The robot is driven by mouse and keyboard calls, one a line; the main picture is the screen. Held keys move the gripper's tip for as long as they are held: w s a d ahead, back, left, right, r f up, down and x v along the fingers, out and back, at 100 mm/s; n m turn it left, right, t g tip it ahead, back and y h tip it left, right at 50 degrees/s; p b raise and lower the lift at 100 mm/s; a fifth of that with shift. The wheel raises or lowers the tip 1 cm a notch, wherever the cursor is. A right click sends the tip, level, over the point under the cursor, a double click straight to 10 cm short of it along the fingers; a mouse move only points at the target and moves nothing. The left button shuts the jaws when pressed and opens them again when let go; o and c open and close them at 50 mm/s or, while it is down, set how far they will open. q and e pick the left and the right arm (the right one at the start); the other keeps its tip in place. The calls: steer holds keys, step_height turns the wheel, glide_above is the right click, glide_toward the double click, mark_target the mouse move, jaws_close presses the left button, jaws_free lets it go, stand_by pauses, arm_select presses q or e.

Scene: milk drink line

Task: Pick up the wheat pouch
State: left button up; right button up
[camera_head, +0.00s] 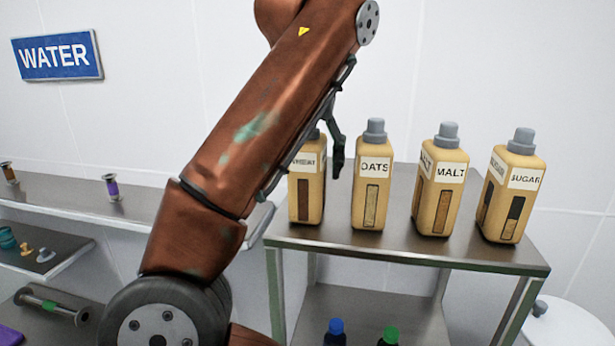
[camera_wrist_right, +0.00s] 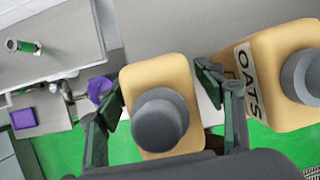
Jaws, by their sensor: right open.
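The wheat pouch (camera_head: 304,203) is a tan bottle-like container with a grey cap and a label only partly readable. It stands upright at the left end of the metal shelf top, its upper left covered by my arm. In the right wrist view the wheat pouch (camera_wrist_right: 160,72) is seen from above, between the two fingers of my right gripper (camera_wrist_right: 160,94). The fingers are spread on either side of it; contact cannot be told. In the head view one finger of my right gripper (camera_head: 337,150) shows beside the pouch's right side. My left gripper is not in view.
The oats pouch (camera_head: 372,180) stands close to the right, near my right finger. The malt pouch (camera_head: 441,185) and sugar pouch (camera_head: 511,190) stand farther right on the shelf (camera_head: 400,250). A spool (camera_head: 112,190) sits on the left counter.

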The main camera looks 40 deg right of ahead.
steer(key=shift+w+d+f, duration=0.2)
steer(key=shift+d+f, duration=0.1)
steer(key=shift+f, duration=0.1)
steer(key=shift+s+a+r, duration=0.1)
steer(key=shift+s+a, duration=0.05)
steer(key=shift+s, duration=0.05)
steer(key=shift+c, duration=0.7)
steer(key=shift+w, duration=0.15)
steer(key=c, duration=0.5)
jaws_close()
